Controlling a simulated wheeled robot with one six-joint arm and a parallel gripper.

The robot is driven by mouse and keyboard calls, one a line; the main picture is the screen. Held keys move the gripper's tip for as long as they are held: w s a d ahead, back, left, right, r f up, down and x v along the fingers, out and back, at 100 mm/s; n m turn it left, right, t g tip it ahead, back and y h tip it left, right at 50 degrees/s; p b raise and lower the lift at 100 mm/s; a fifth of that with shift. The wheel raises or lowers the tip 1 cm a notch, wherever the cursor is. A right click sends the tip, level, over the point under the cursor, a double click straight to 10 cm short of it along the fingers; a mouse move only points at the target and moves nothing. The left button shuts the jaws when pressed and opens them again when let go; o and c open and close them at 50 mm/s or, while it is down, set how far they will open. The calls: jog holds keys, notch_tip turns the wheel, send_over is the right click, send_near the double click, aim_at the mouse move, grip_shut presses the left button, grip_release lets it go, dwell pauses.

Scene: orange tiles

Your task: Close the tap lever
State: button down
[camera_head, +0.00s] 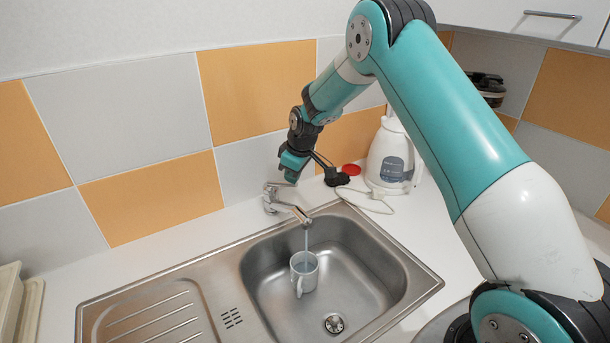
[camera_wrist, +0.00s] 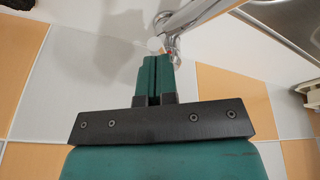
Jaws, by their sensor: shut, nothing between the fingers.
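The chrome tap (camera_head: 270,197) stands at the back edge of the sink, against the tiled wall. Its spout (camera_head: 299,214) points forward over the basin, and a thin stream of water (camera_head: 306,240) runs from it. My gripper (camera_head: 290,178) is just above the tap, pointing down. In the wrist view my gripper (camera_wrist: 157,64) is shut and empty, with its two green fingers together. Their tips are close to the chrome tap (camera_wrist: 195,14); I cannot tell whether they touch it. The lever's exact position is hard to make out behind the fingers.
A white mug (camera_head: 304,272) stands in the steel sink basin (camera_head: 370,270) under the stream. A white kettle (camera_head: 390,160), its cord and a red disc (camera_head: 351,170) are on the counter at right. The drainboard (camera_head: 160,315) is clear.

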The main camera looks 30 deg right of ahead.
jog(key=shift+s+f, duration=0.15)
jog(key=shift+f, duration=0.25)
jog(key=shift+r, duration=0.2)
jog(key=shift+r, duration=0.3)
jog(key=a+b+v, duration=0.2)
jog(key=v, duration=1.1)
jog(key=s+a+r+g+y, duration=0.1)
jog(key=s+a+r, duration=0.2)
jog(key=s+a, duration=0.45)
jog(key=s+a+r+y, duration=0.15)
jog(key=s+a, duration=0.25)
jog(key=s, duration=0.7)
jog(key=s+a+g, duration=0.2)
jog(key=s+a, duration=0.1)
jog(key=s, duration=1.5)
jog(key=shift+f+m+b, duration=0.3)
jog(key=shift+f+b, duration=0.15)
